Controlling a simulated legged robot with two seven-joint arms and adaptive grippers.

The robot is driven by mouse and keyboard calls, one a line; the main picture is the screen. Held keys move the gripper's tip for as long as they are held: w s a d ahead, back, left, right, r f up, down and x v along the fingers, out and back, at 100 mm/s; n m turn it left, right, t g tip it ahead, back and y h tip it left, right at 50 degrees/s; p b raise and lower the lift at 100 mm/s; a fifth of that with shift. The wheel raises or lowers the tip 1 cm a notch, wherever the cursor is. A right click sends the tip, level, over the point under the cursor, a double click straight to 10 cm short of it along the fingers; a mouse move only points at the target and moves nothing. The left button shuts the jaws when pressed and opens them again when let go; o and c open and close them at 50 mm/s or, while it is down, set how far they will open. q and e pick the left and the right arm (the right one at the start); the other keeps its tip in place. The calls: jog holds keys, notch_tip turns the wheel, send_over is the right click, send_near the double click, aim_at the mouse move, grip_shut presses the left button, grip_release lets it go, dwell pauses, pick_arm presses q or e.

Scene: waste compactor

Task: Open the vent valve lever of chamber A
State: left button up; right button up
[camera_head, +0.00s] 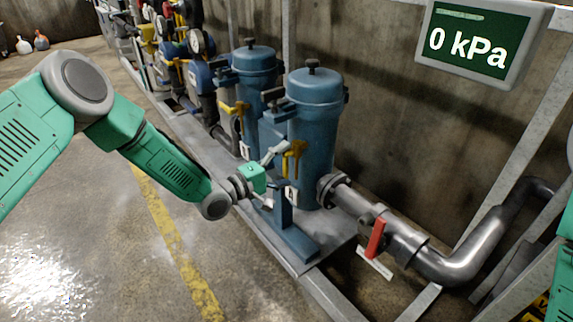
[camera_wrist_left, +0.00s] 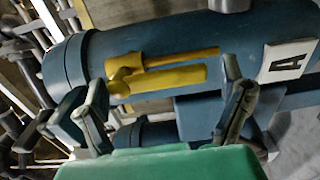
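The nearer blue chamber (camera_head: 313,110) carries a yellow lever (camera_head: 291,163). In the left wrist view a chamber (camera_wrist_left: 150,40) bears a plate marked A (camera_wrist_left: 288,61). Its yellow lever (camera_wrist_left: 165,78) lies along the chamber's length, beside a second yellow bar. My left gripper (camera_head: 275,178) is in front of the nearer chamber, close to the lever. In the left wrist view its fingers (camera_wrist_left: 167,112) are spread wide with nothing between them. The lever shows beyond the fingers, and contact cannot be told. My right gripper is not in view.
A second blue chamber (camera_head: 254,75) with a yellow lever (camera_head: 236,109) stands behind. A pipe with a red handle (camera_head: 375,239) runs right. A display (camera_head: 484,45) reads 0 kPa. Floor with a yellow stripe (camera_head: 170,235) is open at left.

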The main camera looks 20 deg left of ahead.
pick_arm(q)
jog(key=shift+s+a, duration=0.1)
jog(key=shift+a, duration=0.05)
jog(key=v, duration=1.1)
jog(key=shift+s+a, duration=0.25)
jog(key=shift+a, duration=0.05)
jog(key=shift+f, duration=0.1)
